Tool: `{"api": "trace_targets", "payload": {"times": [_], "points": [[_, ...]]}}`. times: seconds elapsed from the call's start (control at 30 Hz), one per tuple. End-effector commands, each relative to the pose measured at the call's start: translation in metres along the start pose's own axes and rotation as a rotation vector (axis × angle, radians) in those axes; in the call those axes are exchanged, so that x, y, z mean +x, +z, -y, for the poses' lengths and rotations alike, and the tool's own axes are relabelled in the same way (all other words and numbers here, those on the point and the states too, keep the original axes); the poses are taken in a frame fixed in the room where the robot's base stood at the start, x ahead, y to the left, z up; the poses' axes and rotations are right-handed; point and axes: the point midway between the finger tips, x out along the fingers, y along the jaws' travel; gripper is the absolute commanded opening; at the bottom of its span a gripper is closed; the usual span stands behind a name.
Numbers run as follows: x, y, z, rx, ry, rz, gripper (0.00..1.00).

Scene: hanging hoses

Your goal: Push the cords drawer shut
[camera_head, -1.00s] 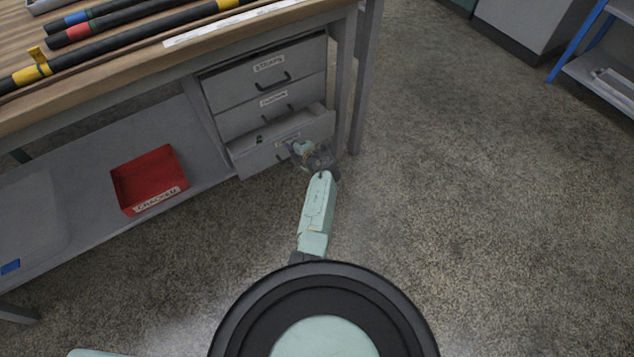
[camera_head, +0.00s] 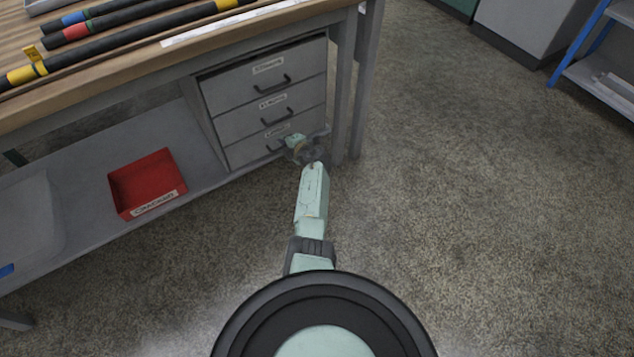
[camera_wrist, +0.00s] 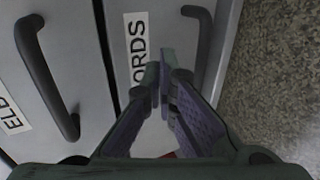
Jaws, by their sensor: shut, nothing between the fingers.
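The cords drawer (camera_head: 240,153) is the lowest of three grey drawers under the workbench. Its front now looks flush with the drawers above it. In the wrist view its front (camera_wrist: 122,14) carries a white label ending in "ORDS" and a dark bar handle (camera_wrist: 203,45). My gripper (camera_wrist: 163,68) is shut and empty, with its fingertips at the drawer front between the label and the handle. I cannot tell if they touch it. In the head view my gripper (camera_head: 291,146) is at the drawer's right half and hides part of the front.
Two drawers (camera_head: 268,68) (camera_head: 262,112) sit above, both shut, with bar handles. A red bin (camera_head: 148,180) stands on the bench's lower shelf to the left. The bench leg (camera_head: 343,100) is close on the right. The floor in front and to the right is clear.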

Motion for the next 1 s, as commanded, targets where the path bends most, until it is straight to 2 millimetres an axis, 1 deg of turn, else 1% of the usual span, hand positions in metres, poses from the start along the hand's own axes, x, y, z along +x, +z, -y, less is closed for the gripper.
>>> {"api": "trace_targets", "payload": {"times": [0.03,0.6,0.73,1.0], "points": [[-0.009,0.0,-0.002,0.001,-0.001,0.0,0.0],[-0.068,0.0,0.029,0.001,0.0,0.0,0.0],[-0.072,0.0,0.033,-0.001,0.001,-0.001,0.0],[-0.071,-0.001,0.034,-0.001,0.001,-0.001,0.0]]}}
